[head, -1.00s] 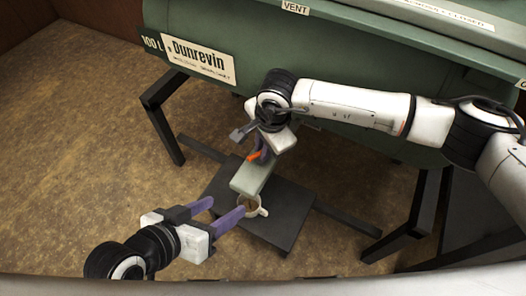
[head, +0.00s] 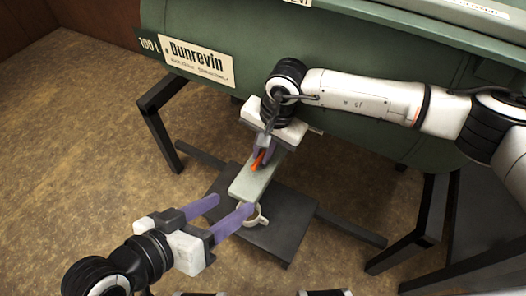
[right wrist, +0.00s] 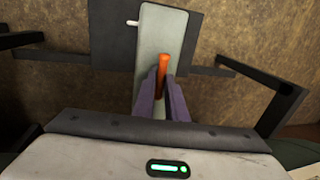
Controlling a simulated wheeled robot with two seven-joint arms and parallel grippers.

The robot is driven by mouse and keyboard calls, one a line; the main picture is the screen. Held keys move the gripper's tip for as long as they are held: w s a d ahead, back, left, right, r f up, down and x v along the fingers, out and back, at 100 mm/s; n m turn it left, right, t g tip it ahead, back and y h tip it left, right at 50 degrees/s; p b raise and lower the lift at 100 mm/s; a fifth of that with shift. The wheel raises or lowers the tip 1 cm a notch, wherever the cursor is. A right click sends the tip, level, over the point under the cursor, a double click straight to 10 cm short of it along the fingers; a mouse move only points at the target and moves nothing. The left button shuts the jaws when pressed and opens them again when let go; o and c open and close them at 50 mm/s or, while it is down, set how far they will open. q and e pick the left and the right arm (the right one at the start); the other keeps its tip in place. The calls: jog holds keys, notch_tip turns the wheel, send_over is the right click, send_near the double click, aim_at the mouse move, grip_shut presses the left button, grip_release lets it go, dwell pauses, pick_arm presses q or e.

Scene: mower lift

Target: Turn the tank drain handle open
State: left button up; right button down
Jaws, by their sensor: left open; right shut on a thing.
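The orange drain handle (head: 257,161) lies on top of the pale green outlet block (head: 251,184) below the green tank (head: 350,135). My right gripper (head: 265,154) is shut on the handle. In the right wrist view the handle (right wrist: 163,66) stands between the purple fingers (right wrist: 162,90) and points roughly along the block. A white cup (head: 262,217) sits under the block's outer end, mostly hidden by the block and my left finger. My left gripper (head: 226,206) is open, with one fingertip in front of the block's end and the cup. I cannot tell whether it touches either.
The cup stands on a dark plate (head: 282,232) on the floor. Dark tank legs (head: 163,135) rise to the left, with more legs at the right. Brown floor (head: 90,150) is clear at the left. A Dunrevin label (head: 200,60) is on the tank.

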jog(key=shift+w+a+r, duration=0.1)
jog(key=shift+w+r, duration=0.05)
jog(key=c, duration=1.8)
grip_release()
